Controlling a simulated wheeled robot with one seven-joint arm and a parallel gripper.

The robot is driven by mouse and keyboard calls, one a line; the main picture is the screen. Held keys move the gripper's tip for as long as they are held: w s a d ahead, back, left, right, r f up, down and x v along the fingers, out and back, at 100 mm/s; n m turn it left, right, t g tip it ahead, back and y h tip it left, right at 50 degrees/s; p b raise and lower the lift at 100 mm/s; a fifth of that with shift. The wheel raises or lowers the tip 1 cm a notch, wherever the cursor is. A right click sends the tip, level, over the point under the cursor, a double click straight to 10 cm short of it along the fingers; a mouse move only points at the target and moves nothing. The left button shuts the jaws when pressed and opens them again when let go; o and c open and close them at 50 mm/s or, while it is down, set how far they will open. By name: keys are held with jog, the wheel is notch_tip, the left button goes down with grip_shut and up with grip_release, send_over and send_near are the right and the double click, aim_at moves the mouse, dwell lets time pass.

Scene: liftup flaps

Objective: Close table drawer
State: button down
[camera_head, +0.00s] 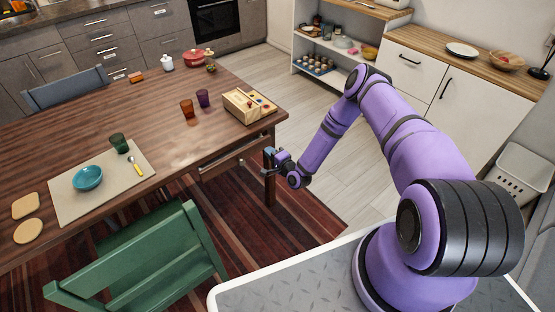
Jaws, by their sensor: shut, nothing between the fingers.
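The wooden table (160,105) fills the left of the head view. Its drawer (222,163) is in the side facing me, near the right corner, and its front seems to stand out a little from the table edge. A small handle shows on the drawer front. My gripper (267,163) is just right of the drawer front, near the table leg. It is shut and holds nothing. I cannot tell whether it touches the drawer.
A green chair (150,262) stands at the near side of the table, left of the drawer. A wooden box (248,106), cups and a blue bowl (88,178) stand on the tabletop. The striped rug (300,215) below the drawer is clear.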

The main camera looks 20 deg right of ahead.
aim_at(261, 144)
jog(key=shift+x, duration=1.8)
jog(key=x, duration=0.6)
jog(key=shift+w+a, duration=0.1)
jog(key=shift+w, duration=0.25)
jog(key=shift+s, duration=0.15)
